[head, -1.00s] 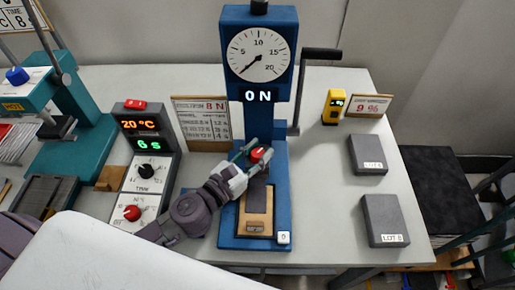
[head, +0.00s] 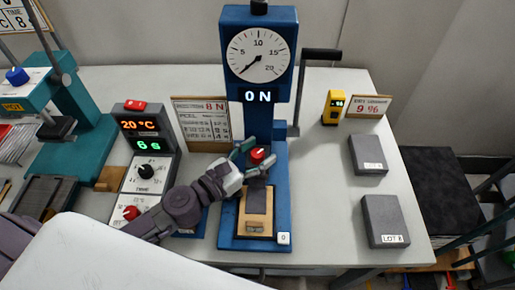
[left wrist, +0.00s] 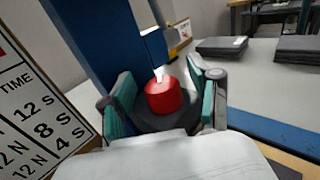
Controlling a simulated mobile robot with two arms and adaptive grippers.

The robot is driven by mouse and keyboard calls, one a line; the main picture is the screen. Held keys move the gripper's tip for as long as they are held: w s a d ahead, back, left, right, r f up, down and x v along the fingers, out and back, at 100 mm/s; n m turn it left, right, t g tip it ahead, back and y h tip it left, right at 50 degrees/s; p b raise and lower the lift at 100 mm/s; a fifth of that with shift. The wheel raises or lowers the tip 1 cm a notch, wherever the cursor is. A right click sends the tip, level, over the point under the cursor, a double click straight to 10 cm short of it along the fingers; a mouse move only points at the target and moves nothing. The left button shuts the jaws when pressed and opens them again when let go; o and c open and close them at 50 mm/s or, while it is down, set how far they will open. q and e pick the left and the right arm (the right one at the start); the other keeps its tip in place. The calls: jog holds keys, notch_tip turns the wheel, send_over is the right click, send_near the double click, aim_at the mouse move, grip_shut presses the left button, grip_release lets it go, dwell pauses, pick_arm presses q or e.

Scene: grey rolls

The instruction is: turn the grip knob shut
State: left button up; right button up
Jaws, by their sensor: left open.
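The red grip knob (head: 257,155) sits low on the front of the blue test stand (head: 228,160), with a small white mark on its top. My left gripper (head: 258,152) is open around the knob, one finger on each side. In the left wrist view the red knob (left wrist: 163,97) stands between the two teal-padded fingers of my left gripper (left wrist: 163,92), with a gap at each side. The display (head: 258,95) reads 0 N and the dial (head: 258,54) needle points to the lower left. My right gripper is not in view.
A control box (head: 148,150) showing 20 °C and 6 s stands left of the stand. A black lever (head: 320,55) sticks out at the stand's right. Two grey blocks (head: 368,154) and a yellow meter (head: 333,107) are on the right. The table between is clear.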

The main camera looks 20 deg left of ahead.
aim_at(257, 154)
pick_arm(q)
notch_tip(257, 154, up, 10)
jog(key=shift+f, duration=0.1)
dwell(0.4)
jog(key=shift+s, duration=0.1)
dwell(0.4)
